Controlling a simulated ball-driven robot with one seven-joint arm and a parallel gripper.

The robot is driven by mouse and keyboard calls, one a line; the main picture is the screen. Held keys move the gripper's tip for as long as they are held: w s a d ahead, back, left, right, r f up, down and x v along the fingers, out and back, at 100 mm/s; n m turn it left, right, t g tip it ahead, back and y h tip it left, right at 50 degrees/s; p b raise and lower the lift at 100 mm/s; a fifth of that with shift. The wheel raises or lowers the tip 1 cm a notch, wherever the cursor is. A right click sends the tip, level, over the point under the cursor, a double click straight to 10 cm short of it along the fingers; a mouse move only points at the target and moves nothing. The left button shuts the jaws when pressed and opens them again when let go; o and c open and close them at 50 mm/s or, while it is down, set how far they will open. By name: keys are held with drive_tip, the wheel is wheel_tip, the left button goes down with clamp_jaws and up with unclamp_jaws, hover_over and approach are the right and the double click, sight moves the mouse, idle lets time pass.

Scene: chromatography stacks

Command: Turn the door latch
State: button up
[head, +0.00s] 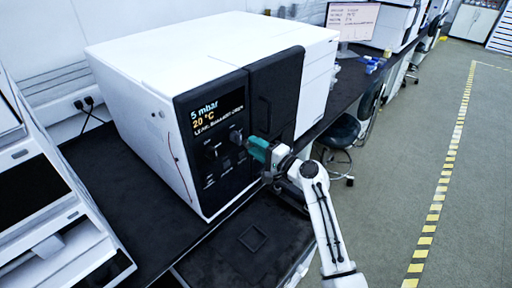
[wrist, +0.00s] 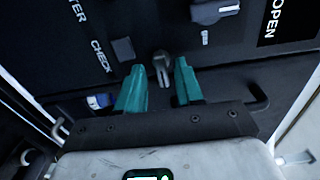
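A white instrument (head: 190,60) stands on a dark bench, with a black front panel showing "5 mbar" and "20 °C". My gripper (head: 259,150), with teal fingers, is at the panel's right part, in front of the door. In the wrist view my gripper (wrist: 160,74) is open, with its fingers apart. A small grey upright piece (wrist: 162,65), which looks like the latch, shows between the fingertips, with a gap on each side. I cannot tell how deep it sits between them. In the head view my gripper hides this spot.
A grey knob (wrist: 213,11) sits near an "OPEN" label (wrist: 283,20), above right of the fingers. The black door (head: 275,95) has a vertical handle (head: 263,113). A chair (head: 345,131) stands to the right, beside open floor (head: 400,190).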

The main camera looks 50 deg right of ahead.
drive_tip(key=shift+a, duration=0.1)
drive_tip(key=s+b, duration=0.2)
drive_tip(key=s, duration=0.8)
drive_tip(key=shift+s+d, duration=0.2)
drive_tip(key=shift+s, duration=0.2)
drive_tip(key=s+a+f+n+g+y, duration=0.2)
drive_tip(key=s+a+f+n+g, duration=0.25)
drive_tip(key=a+f, duration=0.3)
drive_tip(key=s+a+f+n+g+y, duration=0.1)
drive_tip(key=s+a+f+n+g, duration=0.4)
drive_tip(key=a, duration=0.3)
drive_tip(key=s+a+f+n+g+h, duration=0.1)
drive_tip(key=s+f+n+g+h, duration=0.1)
drive_tip(key=s, duration=0.5)
drive_tip(key=s+a+f+n+g+h, duration=0.1)
drive_tip(key=s+f+n+g, duration=0.1)
drive_tip(key=s+n+g, duration=0.3)
drive_tip(key=shift+s+a+n+h, duration=0.35)
drive_tip(key=shift+s+h, duration=0.05)
drive_tip(key=shift+s, duration=0.7)
